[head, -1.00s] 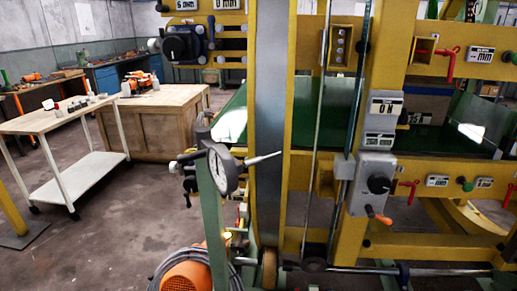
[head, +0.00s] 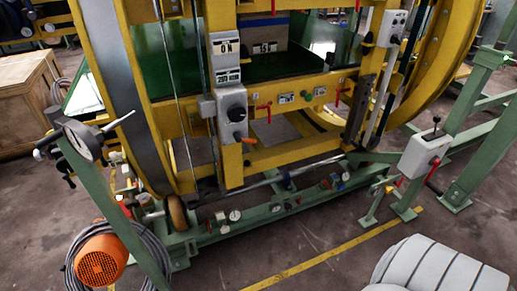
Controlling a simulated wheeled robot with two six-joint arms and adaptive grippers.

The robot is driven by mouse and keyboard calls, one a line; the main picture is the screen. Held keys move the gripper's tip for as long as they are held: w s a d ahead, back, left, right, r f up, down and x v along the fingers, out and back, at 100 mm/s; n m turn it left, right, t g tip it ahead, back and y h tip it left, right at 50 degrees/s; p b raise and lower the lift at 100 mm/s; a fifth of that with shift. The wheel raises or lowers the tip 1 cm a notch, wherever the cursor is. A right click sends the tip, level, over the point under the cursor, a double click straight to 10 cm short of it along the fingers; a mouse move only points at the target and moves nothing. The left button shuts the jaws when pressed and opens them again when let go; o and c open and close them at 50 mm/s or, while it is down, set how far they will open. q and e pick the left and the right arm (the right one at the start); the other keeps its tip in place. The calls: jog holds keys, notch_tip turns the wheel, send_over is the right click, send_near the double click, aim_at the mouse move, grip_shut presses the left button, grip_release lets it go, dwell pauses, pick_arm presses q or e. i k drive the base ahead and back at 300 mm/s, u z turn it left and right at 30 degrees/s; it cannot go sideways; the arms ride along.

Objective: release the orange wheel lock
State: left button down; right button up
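Nothing is clearly marked as the orange wheel lock. A small orange handle (head: 242,138) sticks out to the right, below a dark round knob (head: 236,114) on a grey box (head: 231,102) on the yellow machine frame. A brown-orange roller wheel (head: 176,212) stands under the yellow ring (head: 125,85), at the left of the green base (head: 240,218). I cannot tell which of these, if either, is the lock. Neither of my grippers is in view.
An orange motor (head: 101,262) with coiled grey cable is at lower left. A grey control box (head: 425,153) with levers stands at right. A light grey ribbed shape (head: 440,268) fills the lower right corner. Floor with a yellow line (head: 305,265) is open in front.

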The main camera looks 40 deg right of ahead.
aim_at(237, 137)
jog(key=u, duration=1.3)
jog(key=k, duration=0.1)
jog(key=z, duration=2.45)
jog(key=i, duration=0.65)
jog(key=z, duration=0.15)
